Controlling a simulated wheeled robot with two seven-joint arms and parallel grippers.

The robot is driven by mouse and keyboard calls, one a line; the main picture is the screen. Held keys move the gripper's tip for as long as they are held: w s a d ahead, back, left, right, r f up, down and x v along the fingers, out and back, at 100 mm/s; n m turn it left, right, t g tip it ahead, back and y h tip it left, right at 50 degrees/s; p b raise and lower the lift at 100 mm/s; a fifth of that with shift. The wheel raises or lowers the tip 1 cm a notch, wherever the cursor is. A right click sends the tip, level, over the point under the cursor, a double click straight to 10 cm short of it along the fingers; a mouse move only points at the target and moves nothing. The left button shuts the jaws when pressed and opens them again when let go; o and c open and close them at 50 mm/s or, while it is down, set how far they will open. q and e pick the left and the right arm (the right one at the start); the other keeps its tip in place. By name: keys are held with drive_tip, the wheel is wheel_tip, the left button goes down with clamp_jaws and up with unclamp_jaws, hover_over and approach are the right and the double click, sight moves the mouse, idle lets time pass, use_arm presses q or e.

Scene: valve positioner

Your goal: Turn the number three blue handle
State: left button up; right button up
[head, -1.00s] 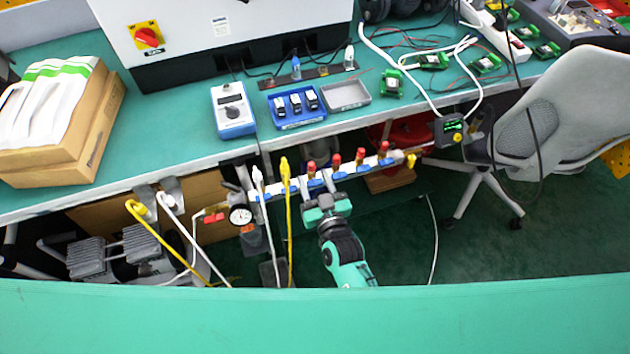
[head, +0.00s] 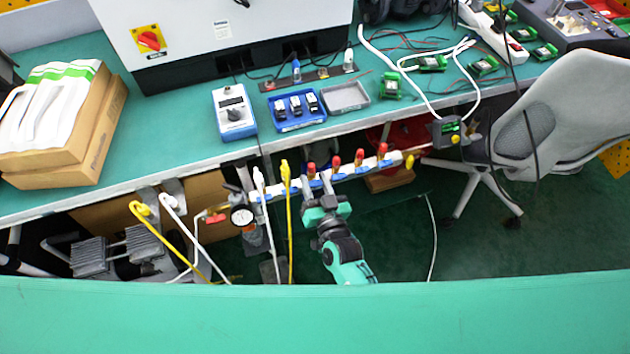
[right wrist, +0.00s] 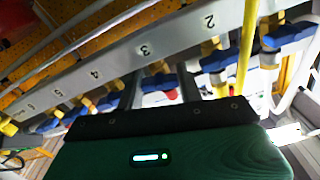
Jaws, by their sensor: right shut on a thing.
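The white manifold bar (head: 350,172) runs below the bench edge, with a row of blue handles. In the right wrist view the bar (right wrist: 120,58) carries printed numbers. The number three blue handle (right wrist: 160,83) sits by the "3", its lower part behind the dark edge of my gripper. It also shows in the head view (head: 316,184). My right gripper (head: 319,194) reaches up to the bar from below and is shut on this handle; its fingertips are mostly hidden. The number two handle (right wrist: 220,62) and number four handle (right wrist: 110,101) lie either side. My left gripper is not in view.
A yellow hose (head: 289,235) and a white hose (head: 270,235) hang just left of my right gripper. A pressure gauge (head: 242,215) is further left. The bench (head: 190,130) overhangs above. An office chair (head: 530,140) stands at right. Floor right of my arm is mostly clear.

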drive_tip(key=o, duration=0.7)
drive_tip(key=shift+s, duration=0.1)
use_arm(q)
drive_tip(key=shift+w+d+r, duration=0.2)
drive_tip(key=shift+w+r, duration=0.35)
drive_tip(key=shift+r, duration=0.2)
use_arm(e)
drive_tip(key=v, duration=1.3)
drive_tip(key=shift+s, duration=0.25)
use_arm(q)
drive_tip(key=shift+b, duration=0.3)
use_arm(e)
drive_tip(key=shift+d, duration=0.15)
